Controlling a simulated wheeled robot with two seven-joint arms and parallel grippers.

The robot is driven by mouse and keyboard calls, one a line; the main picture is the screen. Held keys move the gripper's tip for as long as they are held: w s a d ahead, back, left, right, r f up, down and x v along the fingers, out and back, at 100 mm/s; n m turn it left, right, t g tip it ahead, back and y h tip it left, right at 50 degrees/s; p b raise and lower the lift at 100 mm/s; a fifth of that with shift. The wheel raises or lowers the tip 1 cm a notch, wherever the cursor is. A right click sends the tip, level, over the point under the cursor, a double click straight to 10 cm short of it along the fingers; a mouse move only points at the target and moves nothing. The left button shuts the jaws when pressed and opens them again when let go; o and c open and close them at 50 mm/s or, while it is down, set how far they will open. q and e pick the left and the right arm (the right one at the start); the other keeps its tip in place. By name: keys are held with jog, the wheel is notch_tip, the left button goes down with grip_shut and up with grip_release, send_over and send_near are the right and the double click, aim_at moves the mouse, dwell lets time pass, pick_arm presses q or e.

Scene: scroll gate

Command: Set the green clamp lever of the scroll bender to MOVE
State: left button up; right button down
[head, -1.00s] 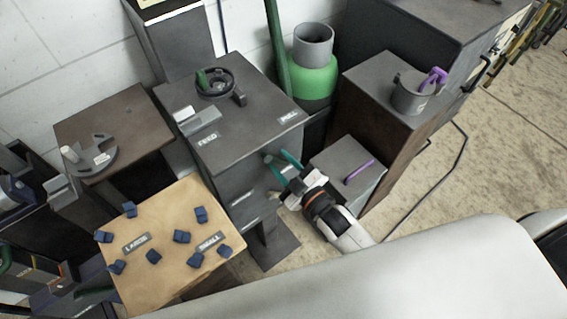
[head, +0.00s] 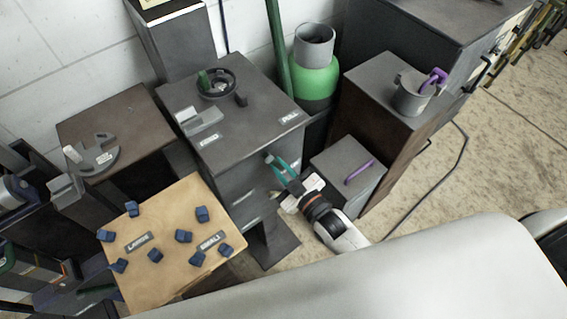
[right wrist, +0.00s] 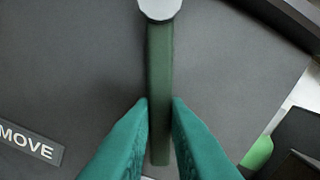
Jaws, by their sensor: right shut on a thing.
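The scroll bender (head: 250,125) is a dark grey cabinet with a round fixture (head: 216,84) on top. Its green clamp lever (right wrist: 160,80) is a dark green bar hanging straight down from a pale round pivot (right wrist: 160,8) in the right wrist view. My right gripper (head: 280,167) is at the cabinet's front face; its teal fingers (right wrist: 159,110) are shut on the lever's lower part, one on each side. The MOVE label (right wrist: 27,143) is to the left of the lever's lower end. In the head view the fingers mostly hide the lever. I do not see my left gripper.
A low grey box (head: 338,160) with a purple handle stands just right of my right gripper. A wooden-topped table (head: 170,255) with several blue blocks is at front left. A green cylinder (head: 314,75) stands behind. A brown cabinet (head: 375,130) is at the right.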

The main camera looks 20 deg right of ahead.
aim_at(251, 172)
jog(key=m, duration=0.1)
jog(key=a+m, duration=0.1)
jog(key=a+m+p, duration=0.1)
jog(key=shift+s+f+m, duration=0.25)
jog(key=shift+s+m, duration=0.1)
jog(key=shift+m, duration=0.05)
jog(key=m, duration=0.1)
jog(key=a+m+p, duration=0.1)
jog(key=shift+s+a+m, duration=0.2)
jog(key=shift+s+m, duration=0.1)
jog(key=m, duration=0.1)
jog(key=a+m+p, duration=0.1)
jog(key=shift+s+a+r+m, duration=0.2)
jog(key=shift+m, duration=0.1)
jog(key=shift+s+a+r+m+p, duration=0.15)
jog(key=shift+a+m+p, duration=0.15)
jog(key=shift+m, duration=0.45)
jog(key=shift+s+a+r+m+p, duration=0.15)
jog(key=shift+a+m, duration=0.25)
jog(key=shift+m, duration=0.35)
jog(key=c, duration=1.4)
grip_release()
